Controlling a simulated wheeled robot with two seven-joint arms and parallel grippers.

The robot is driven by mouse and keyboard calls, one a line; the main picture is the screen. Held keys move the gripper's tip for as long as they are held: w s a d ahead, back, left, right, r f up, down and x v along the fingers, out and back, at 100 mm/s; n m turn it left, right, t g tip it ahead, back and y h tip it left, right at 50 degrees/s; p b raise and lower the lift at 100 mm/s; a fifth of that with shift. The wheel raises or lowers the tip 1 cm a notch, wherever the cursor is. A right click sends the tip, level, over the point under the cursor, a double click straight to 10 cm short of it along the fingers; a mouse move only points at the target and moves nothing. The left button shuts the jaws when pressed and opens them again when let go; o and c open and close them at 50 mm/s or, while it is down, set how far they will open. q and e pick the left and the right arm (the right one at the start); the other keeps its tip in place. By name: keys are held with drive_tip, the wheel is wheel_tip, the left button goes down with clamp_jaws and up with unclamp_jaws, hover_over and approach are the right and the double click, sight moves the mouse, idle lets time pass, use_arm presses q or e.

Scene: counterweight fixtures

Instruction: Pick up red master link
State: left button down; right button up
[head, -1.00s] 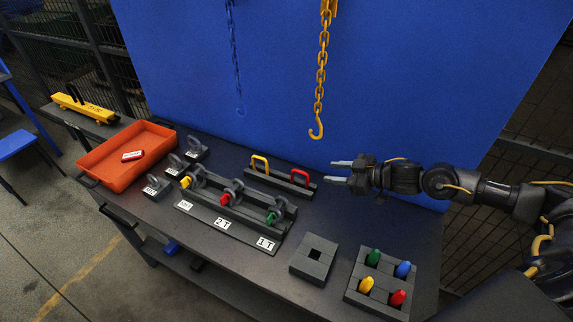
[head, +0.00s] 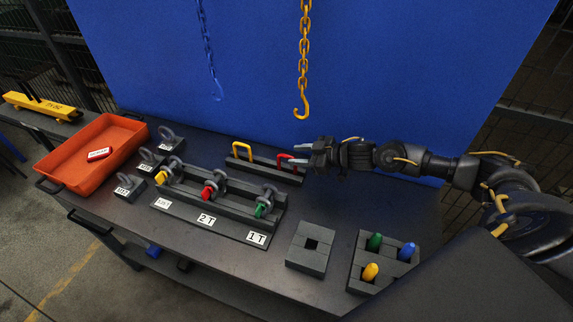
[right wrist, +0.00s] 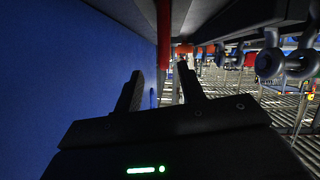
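The red master link (head: 283,157) stands upright in a dark holder (head: 265,169) at the back of the bench, right of a yellow link (head: 242,149). My right gripper (head: 294,153) is at the red link from the right, its fingers pointing left and partly covering it. In the right wrist view the fingers (right wrist: 160,76) are apart, and a red upright bar (right wrist: 163,38), apparently the link, shows between and beyond their tips. I cannot tell whether a finger touches it. My left gripper is not in view.
An orange tray (head: 119,128) with a red labelled piece is at left. Shackles stand on the rack (head: 226,212). The yellow chain hook (head: 301,108) hangs behind the gripper before a blue panel (head: 400,60). A peg block (head: 357,272) is at front right.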

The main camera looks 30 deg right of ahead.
sight(289, 157)
drive_tip(key=shift+w+a+f, duration=0.25)
drive_tip(key=shift+w+a, duration=0.1)
drive_tip(key=shift+w, duration=0.15)
drive_tip(key=shift+a+p, duration=0.25)
drive_tip(key=shift+p, duration=0.05)
drive_tip(key=p+x, duration=0.2)
drive_tip(key=x, duration=0.3)
drive_tip(key=shift+s+a+f, duration=0.1)
drive_tip(key=shift+s, duration=0.2)
drive_tip(key=shift+c, duration=0.9)
clamp_jaws()
